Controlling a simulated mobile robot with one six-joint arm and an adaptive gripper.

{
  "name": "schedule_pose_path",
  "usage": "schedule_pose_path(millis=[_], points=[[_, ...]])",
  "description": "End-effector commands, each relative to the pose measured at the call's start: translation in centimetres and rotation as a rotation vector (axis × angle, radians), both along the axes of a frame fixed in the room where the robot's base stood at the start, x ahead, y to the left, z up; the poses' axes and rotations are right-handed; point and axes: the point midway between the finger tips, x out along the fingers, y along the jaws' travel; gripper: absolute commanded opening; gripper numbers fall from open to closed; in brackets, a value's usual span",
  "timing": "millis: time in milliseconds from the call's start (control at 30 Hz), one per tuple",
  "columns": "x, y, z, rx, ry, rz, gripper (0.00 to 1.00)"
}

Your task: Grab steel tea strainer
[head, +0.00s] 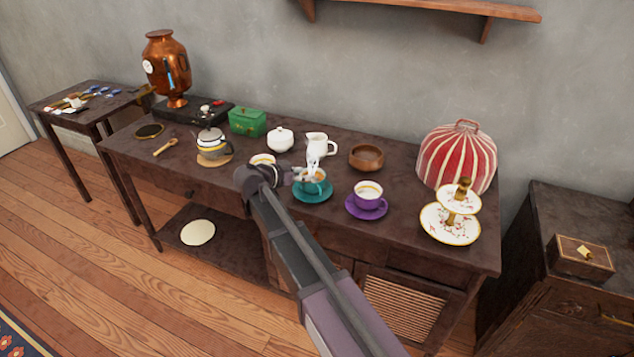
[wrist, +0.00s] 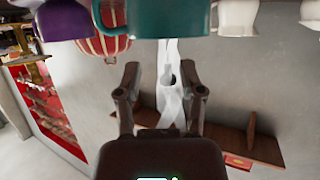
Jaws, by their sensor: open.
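My gripper (head: 288,174) is open beside the teal cup (head: 313,187), on its left. In the wrist view, which is upside down, my gripper's two fingers (wrist: 160,92) stand apart. The teal cup (wrist: 180,17) is beyond them at the top edge. A wispy white shape, like steam, rises from the cup and shows between the fingers. Small pale and brownish shapes sit at the cup's rim in the head view. I cannot clearly make out the steel tea strainer there; the gripper and white wisps partly cover that spot.
The teal cup stands on a teal saucer (head: 313,198). A purple cup (head: 369,193) is to its right and a white cup (head: 262,160) to its left. A white jug (head: 320,146) and wooden bowl (head: 366,157) stand behind. The table's front edge is clear.

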Motion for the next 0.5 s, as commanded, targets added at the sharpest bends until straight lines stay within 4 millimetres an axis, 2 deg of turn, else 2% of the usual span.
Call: schedule_pose_path(millis=[500], points=[[3.5,-2.8,-2.0,0.0,0.0,0.0,0.51]])
